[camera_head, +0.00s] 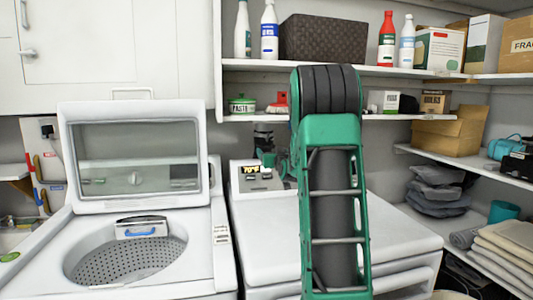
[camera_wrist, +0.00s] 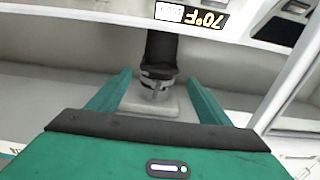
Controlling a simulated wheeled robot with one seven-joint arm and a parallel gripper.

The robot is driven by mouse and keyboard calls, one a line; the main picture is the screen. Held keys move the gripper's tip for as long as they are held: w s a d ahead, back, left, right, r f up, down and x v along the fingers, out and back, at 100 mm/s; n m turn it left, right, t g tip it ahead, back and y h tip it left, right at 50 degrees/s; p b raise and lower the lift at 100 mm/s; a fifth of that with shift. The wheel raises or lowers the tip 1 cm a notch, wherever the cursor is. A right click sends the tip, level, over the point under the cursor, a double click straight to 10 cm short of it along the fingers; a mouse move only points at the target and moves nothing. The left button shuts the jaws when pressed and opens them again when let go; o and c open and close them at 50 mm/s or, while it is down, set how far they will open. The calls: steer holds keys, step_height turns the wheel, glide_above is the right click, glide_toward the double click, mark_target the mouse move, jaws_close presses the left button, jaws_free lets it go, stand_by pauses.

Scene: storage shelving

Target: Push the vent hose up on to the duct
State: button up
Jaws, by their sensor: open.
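In the wrist view, a black, tube-like hose (camera_wrist: 161,48) meets a grey metal collar (camera_wrist: 157,84) on a pale plate (camera_wrist: 150,106); these look like the vent hose and the duct end. Whether the hose is seated on the duct I cannot tell. My gripper (camera_wrist: 158,77) is open, its two green fingers on either side of the joint in the picture. I cannot see contact. In the head view, a dark upright piece (camera_head: 263,136) shows behind the dryer (camera_head: 262,205), with my green gripper (camera_head: 268,158) in front of it; my arm hides much of that area.
The dryer's 70°F display (camera_head: 257,169) is close to my gripper and appears upside down in the wrist view. A washer (camera_head: 135,210) with its lid up stands left. A loaded shelf (camera_head: 345,116) hangs above; side shelves (camera_head: 500,170) stand right.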

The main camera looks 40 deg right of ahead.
steer(key=v, duration=0.2)
steer(key=shift+s+a, duration=0.15)
steer(key=shift+s, duration=0.1)
stand_by(0.4)
